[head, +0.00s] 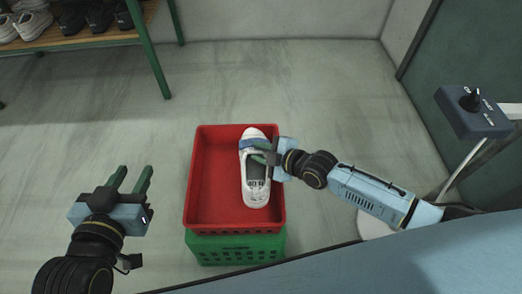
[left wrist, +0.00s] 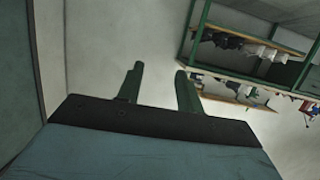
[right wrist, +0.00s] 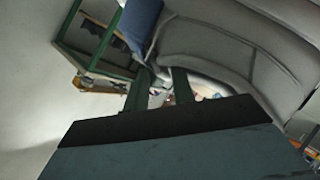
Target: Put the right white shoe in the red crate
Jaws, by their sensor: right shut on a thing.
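The white shoe (head: 257,190) is over the right part of the red crate (head: 215,216), its long side running along the crate. I cannot tell if it touches the crate floor. My right gripper (head: 261,153) comes in from the right and is shut on the shoe near its blue part. In the right wrist view the shoe (right wrist: 235,50) fills the upper right, close against the fingers (right wrist: 158,88). My left gripper (head: 131,181) is open and empty, to the left of the crate. Its two fingers also show apart in the left wrist view (left wrist: 158,88).
The red crate stands on a green crate (head: 240,248). A shelf (head: 85,38) with several shoes stands at the back left. A control box (head: 472,110) on a stand is at the right. A blue surface edge (head: 350,262) crosses the front. The floor behind the crate is clear.

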